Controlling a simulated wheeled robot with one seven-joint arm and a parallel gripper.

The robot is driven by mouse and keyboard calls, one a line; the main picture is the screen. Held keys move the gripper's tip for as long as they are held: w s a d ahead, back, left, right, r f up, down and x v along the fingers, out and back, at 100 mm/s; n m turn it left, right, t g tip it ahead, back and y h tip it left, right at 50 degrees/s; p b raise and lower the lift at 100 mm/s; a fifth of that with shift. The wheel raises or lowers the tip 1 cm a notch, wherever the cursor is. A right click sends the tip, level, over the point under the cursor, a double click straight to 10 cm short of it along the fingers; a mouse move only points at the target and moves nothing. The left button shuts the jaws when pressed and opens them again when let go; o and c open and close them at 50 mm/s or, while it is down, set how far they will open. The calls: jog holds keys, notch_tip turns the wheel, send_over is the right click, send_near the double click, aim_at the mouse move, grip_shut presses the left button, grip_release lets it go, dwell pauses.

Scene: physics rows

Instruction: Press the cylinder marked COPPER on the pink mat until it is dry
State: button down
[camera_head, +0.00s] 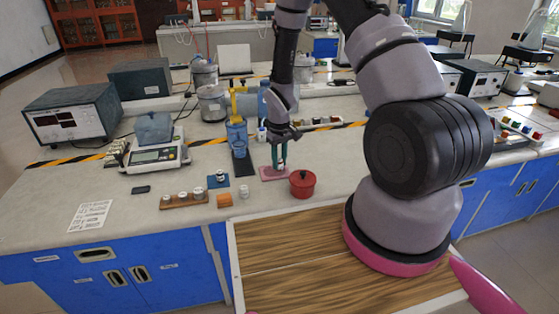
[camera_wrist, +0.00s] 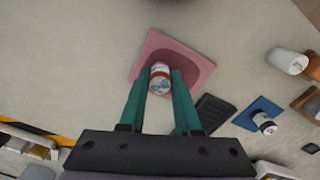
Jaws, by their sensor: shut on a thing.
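My gripper (camera_head: 281,161) points down over the pink mat (camera_head: 267,175) on the bench. In the wrist view its two green fingers are shut on a small cylinder (camera_wrist: 159,80) with a brownish side and a pale, marked end face. The marking is too small to read. The cylinder is over the pink mat (camera_wrist: 198,68), between the fingertips. I cannot tell whether it touches the mat or hangs just above it. In the head view the fingers mostly hide the cylinder.
To the left are a blue mat (camera_head: 211,183) bearing a cylinder, a wooden rack (camera_head: 176,203) with several cylinders, an orange block (camera_head: 224,200) and a balance (camera_head: 158,156). A blue vessel (camera_head: 236,133) stands behind.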

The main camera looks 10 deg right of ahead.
jog(key=shift+f, duration=0.3)
dwell(0.9)
jog(key=shift+r, duration=0.15)
jog(key=shift+a+r, duration=0.3)
jog(key=shift+r, duration=0.3)
jog(key=shift+f, duration=0.75)
dwell(1.2)
jog(key=shift+r, duration=0.1)
jog(key=shift+d+r, duration=0.3)
jog(key=shift+r, duration=0.35)
jog(key=shift+r, duration=0.1)
